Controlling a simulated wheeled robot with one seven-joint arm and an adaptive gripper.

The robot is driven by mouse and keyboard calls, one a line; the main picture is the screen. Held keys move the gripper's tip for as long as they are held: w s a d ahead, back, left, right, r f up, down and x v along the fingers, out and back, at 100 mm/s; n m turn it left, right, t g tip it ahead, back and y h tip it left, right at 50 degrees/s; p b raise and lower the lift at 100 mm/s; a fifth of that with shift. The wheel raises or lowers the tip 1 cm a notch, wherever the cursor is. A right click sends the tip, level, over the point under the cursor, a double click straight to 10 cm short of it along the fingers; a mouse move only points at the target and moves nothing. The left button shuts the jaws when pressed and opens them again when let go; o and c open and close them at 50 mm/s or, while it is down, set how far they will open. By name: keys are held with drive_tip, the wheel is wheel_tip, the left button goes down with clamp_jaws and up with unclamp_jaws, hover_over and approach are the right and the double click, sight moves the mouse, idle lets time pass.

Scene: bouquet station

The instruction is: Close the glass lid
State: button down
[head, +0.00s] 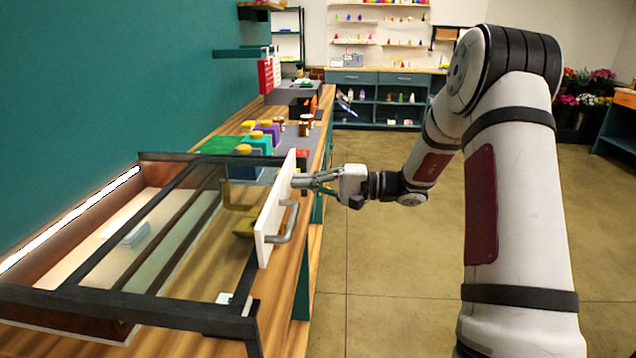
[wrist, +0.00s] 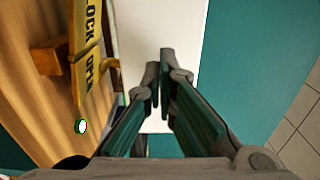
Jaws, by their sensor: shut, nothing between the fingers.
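A dark-framed case stands at the left of the head view. A white panel (head: 273,212) with a grey handle (head: 286,222) stands upright at the right edge of the lid. My gripper (head: 300,181) is shut and empty, with its fingertips at the right face of the panel near its far end; I cannot tell if they touch. In the wrist view, the shut fingers (wrist: 160,82) lie over the white panel (wrist: 157,40).
A yellow lock bar (wrist: 88,75) with lettering lies left of the fingers; it also shows behind the lid in the head view (head: 240,205). A pale blue block (head: 127,236) lies in the lit case. Colored boxes (head: 250,140) stand beyond on the wooden counter. The floor at right is clear.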

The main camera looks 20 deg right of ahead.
sight(211, 190)
drive_tip(key=shift+w+a, duration=0.1)
drive_tip(key=shift+a, duration=0.05)
drive_tip(key=b+x, duration=0.6)
drive_tip(key=x, duration=1.4)
drive_tip(key=shift+w+a+b, duration=0.15)
drive_tip(key=shift+a+b, duration=0.1)
drive_tip(key=shift+b, duration=0.15)
drive_tip(key=shift+w+a, duration=0.25)
drive_tip(key=shift+a, duration=0.25)
drive_tip(key=shift+r, duration=0.1)
drive_tip(key=shift+a, duration=0.1)
